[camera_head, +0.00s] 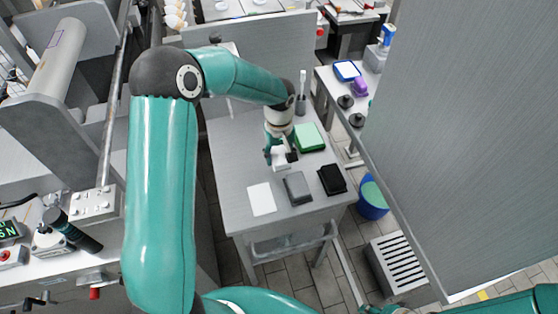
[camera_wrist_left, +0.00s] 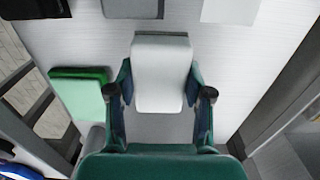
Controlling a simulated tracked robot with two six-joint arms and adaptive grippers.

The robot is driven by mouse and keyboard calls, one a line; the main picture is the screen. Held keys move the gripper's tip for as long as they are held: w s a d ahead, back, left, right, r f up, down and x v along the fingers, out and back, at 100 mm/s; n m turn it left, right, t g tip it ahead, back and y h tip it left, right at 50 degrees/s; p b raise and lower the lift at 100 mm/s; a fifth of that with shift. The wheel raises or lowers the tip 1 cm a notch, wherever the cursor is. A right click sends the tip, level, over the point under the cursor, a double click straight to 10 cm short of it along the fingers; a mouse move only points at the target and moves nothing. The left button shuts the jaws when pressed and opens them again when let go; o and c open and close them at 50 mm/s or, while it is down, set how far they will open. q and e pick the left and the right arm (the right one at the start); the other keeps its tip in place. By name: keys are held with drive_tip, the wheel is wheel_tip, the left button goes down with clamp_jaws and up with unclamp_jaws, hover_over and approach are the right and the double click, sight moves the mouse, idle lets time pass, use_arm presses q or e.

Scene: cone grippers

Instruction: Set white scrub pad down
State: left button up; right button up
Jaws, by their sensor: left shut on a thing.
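My left gripper (camera_head: 281,158) is over the grey table, shut on the white scrub pad. In the left wrist view the white scrub pad (camera_wrist_left: 162,72) sits between the two fingers of my left gripper (camera_wrist_left: 162,95). I cannot tell whether the pad touches the tabletop. A thin flat white sheet or pad (camera_head: 262,199) lies at the table's front left, apart from the gripper. My right gripper is not in view.
On the table (camera_head: 232,160) lie a green pad (camera_head: 310,138), a grey pad (camera_head: 298,188) and a black pad (camera_head: 331,180). A grey panel (camera_head: 285,50) stands behind the table. A blue bin (camera_head: 373,206) stands on the floor to the right.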

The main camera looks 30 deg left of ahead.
sight(279, 162)
use_arm(q)
drive_tip(key=shift+f, duration=1.8)
drive_tip(key=shift+f, duration=0.1)
drive_tip(key=o, duration=0.8)
drive_tip(key=shift+o, duration=0.2)
